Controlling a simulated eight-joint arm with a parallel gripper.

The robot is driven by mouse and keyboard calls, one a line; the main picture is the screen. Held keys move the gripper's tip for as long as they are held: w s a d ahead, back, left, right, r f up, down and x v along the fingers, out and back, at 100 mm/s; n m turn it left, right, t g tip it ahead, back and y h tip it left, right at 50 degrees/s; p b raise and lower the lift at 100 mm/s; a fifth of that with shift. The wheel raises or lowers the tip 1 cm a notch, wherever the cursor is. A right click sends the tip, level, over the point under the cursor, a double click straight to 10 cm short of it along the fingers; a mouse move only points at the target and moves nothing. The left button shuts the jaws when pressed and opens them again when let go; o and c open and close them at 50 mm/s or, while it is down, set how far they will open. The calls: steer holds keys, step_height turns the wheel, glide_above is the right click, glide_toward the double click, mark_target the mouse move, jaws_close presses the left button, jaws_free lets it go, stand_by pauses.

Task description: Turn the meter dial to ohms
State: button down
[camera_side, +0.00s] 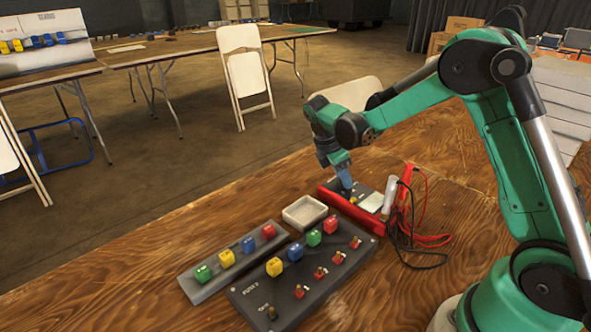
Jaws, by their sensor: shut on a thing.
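The meter (333,197) is a red-edged box with a dark face, lying on the wooden table right of centre. A pale display (371,202) shows on its right part. My gripper (346,184) points down over the left part of the meter's face. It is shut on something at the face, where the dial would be. The jaws hide the dial, so its setting cannot be read. Red and black leads (420,238) run off the meter's right end, and a light cylinder (390,193) stands beside the display.
A dark panel (262,298) with coloured blocks and several red-based switches lies in front. A grey strip (215,284) with coloured blocks is to its left. A small white tray (290,222) stands near the meter. Bare table (420,300) lies at the front right.

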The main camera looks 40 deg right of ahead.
steer(key=m+g, duration=0.1)
steer(key=m, duration=0.1)
steer(key=m+y, duration=0.1)
steer(key=m, duration=0.2)
steer(key=shift+w+d+m+g, duration=0.15)
steer(key=shift+m+g, duration=0.15)
steer(key=shift+g, duration=0.1)
steer(key=m+y, duration=0.1)
steer(key=m, duration=0.2)
steer(key=m+y, duration=0.1)
steer(key=m, duration=0.2)
steer(key=shift+d+g+y, duration=0.2)
steer(key=shift+g+y, duration=0.1)
steer(key=shift+g, duration=0.1)
steer(key=m+y, duration=0.1)
steer(key=m, duration=0.2)
steer(key=m+y, duration=0.1)
steer(key=m, duration=0.1)
steer(key=shift+d+m, duration=0.2)
steer(key=shift+m, duration=0.2)
steer(key=m+t+y, duration=0.1)
steer(key=m, duration=0.1)
steer(key=m+y, duration=0.1)
steer(key=m, duration=0.2)
steer(key=shift+d+m+t, duration=0.1)
steer(key=shift+m+t, duration=0.2)
steer(key=shift+t, duration=0.1)
steer(key=c, duration=0.5)
jaws_free()
steer(key=shift+c, duration=0.2)
